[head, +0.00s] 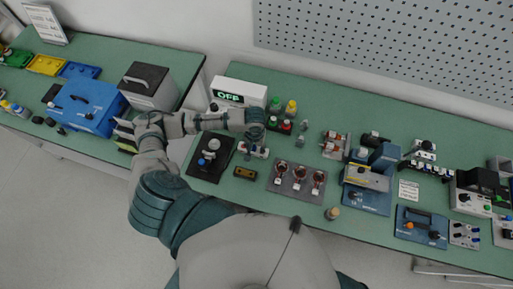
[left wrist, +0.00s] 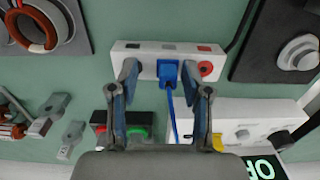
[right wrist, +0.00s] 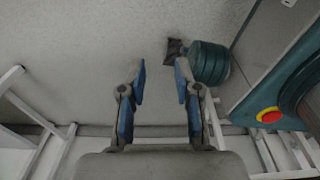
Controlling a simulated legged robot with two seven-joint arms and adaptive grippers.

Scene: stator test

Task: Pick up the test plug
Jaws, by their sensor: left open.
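The blue test plug (left wrist: 167,72) sits upright in a white socket strip (left wrist: 138,54) in the left wrist view, with a blue cable running from it toward the camera. My left gripper (left wrist: 159,66) is open, its two fingers to either side of the plug with gaps on both sides. In the head view, my left gripper (head: 255,134) hangs over the strip (head: 262,153) and hides the plug. My right gripper (right wrist: 161,64) is open and empty over the grey floor in the right wrist view.
A black pad with a round knob (head: 211,157) is to the left. A grey plate with copper coils (head: 297,178) is to the right. Red and green terminals (left wrist: 124,125) are close to my left fingers.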

